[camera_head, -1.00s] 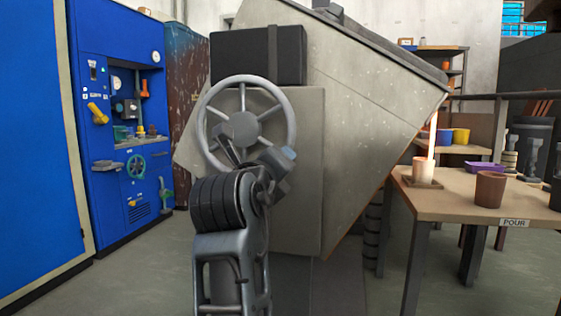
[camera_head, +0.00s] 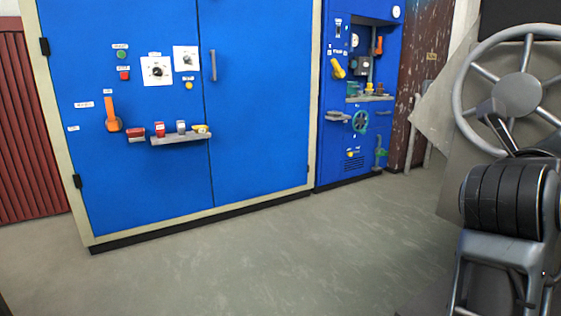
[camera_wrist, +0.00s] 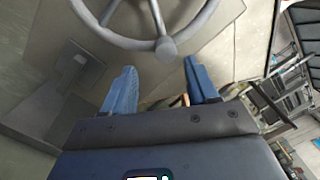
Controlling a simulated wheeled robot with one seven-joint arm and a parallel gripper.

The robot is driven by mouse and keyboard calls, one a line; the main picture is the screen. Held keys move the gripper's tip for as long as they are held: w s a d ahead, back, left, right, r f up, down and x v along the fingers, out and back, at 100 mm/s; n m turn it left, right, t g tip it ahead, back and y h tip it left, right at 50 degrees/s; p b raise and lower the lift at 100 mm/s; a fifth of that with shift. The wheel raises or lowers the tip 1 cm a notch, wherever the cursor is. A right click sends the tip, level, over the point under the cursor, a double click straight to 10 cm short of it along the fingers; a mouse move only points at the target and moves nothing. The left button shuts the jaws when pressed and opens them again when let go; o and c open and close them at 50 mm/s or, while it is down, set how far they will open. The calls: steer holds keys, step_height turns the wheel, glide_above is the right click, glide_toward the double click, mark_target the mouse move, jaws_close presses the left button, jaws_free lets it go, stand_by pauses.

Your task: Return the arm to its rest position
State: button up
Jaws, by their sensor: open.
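My gripper (camera_wrist: 159,66) shows in the wrist view with its two blue fingers spread apart and nothing between them. The fingers look clear of the wheel, though the exact gap is hard to judge. In the head view the handwheel (camera_head: 516,87) is at the upper right, cut by the frame edge. My arm stands in front of it at the right edge, and the gripper fingers cannot be made out there.
A large blue cabinet (camera_head: 256,110) with a small shelf (camera_head: 182,138) of coloured items fills the left and middle. A second blue control panel (camera_head: 350,165) stands behind it. The grey floor (camera_head: 270,250) in front is clear. Dark red slatted panelling (camera_head: 28,130) is at far left.

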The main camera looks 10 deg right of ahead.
steer(key=s+a+f+n+t+y, duration=0.2)
steer(key=a+f+n+t+y, duration=0.35)
steer(key=f+n, duration=0.65)
steer(key=s+a+f+n+t+y, duration=0.2)
steer(key=a+f+n+t+y, duration=0.5)
steer(key=n, duration=0.9)
steer(key=s+a+f+n+g+y, duration=0.1)
steer(key=s+a+f+n+y, duration=0.1)
steer(key=s+a+f+n, duration=0.25)
steer(key=s+a+f+n+g+y, duration=0.25)
steer(key=s+f, duration=0.25)
steer(key=s, duration=0.3)
steer(key=s+a+n, duration=0.2)
steer(key=s, duration=0.5)
steer(key=s+a+n, duration=0.2)
steer(key=s+a, duration=0.1)
steer(key=s, duration=0.5)
step_height(320, 180, up, 35)
steer(key=p, duration=3.5)
steer(key=shift+w+d+g, duration=0.15)
steer(key=shift+w+g, duration=0.15)
steer(key=shift+g, duration=0.1)
steer(key=shift+f, duration=0.15)
steer(key=shift+c, duration=0.2)
